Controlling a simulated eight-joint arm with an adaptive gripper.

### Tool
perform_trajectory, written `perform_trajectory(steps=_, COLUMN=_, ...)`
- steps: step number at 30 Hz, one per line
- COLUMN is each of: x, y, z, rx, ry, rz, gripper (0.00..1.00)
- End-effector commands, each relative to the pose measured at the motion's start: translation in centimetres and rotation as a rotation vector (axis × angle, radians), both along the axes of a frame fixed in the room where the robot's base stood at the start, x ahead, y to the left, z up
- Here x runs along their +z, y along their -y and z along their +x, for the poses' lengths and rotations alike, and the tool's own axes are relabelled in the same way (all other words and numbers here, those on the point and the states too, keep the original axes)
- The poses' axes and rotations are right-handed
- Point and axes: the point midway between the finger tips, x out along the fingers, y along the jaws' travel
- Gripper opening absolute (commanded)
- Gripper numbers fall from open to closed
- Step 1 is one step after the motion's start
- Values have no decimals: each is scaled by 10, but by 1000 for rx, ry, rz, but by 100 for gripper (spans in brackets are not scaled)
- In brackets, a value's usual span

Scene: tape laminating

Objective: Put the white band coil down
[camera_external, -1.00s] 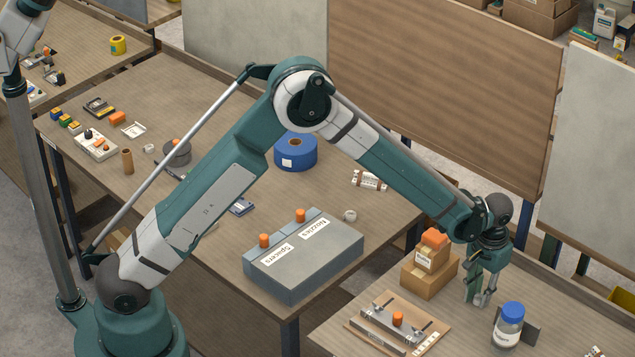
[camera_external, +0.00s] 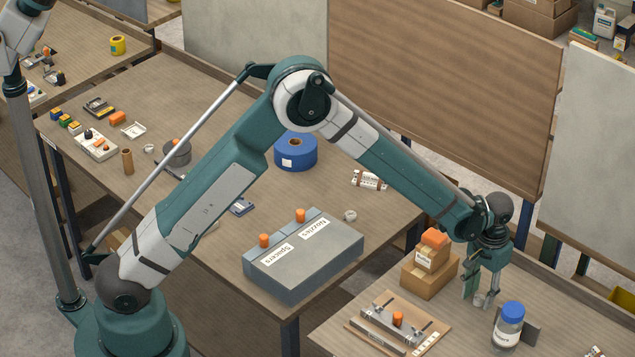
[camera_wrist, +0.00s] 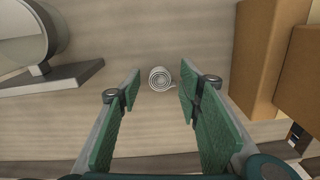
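The white band coil (camera_wrist: 159,78) is a small spiral roll seen from above in the wrist view. It appears to rest on the wood-coloured tabletop, with some space between it and my fingers. In the external view the coil (camera_external: 478,299) shows small and partly hidden between my fingertips. My gripper (camera_wrist: 160,88) is open, its green finger pads spread to the left and right of the coil. In the external view my gripper (camera_external: 481,292) is low over the right table.
Cardboard boxes (camera_external: 430,272) with an orange block on top stand left of my gripper. A blue-lidded jar (camera_external: 509,326) stands close by on the right. A wooden board with a metal fixture (camera_external: 393,323) lies in front. A grey case (camera_external: 304,262) sits on the neighbouring table.

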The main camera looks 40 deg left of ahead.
Motion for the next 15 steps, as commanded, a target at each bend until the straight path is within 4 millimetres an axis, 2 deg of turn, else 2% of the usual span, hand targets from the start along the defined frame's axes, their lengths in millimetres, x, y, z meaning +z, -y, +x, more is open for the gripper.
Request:
perform_trajectory(steps=8, x=33, y=0, z=0, rx=0, ry=0, rz=0, gripper=36)
perform_trajectory(steps=15, x=72, y=0, z=-1, rx=0, ry=0, rz=0, gripper=36)
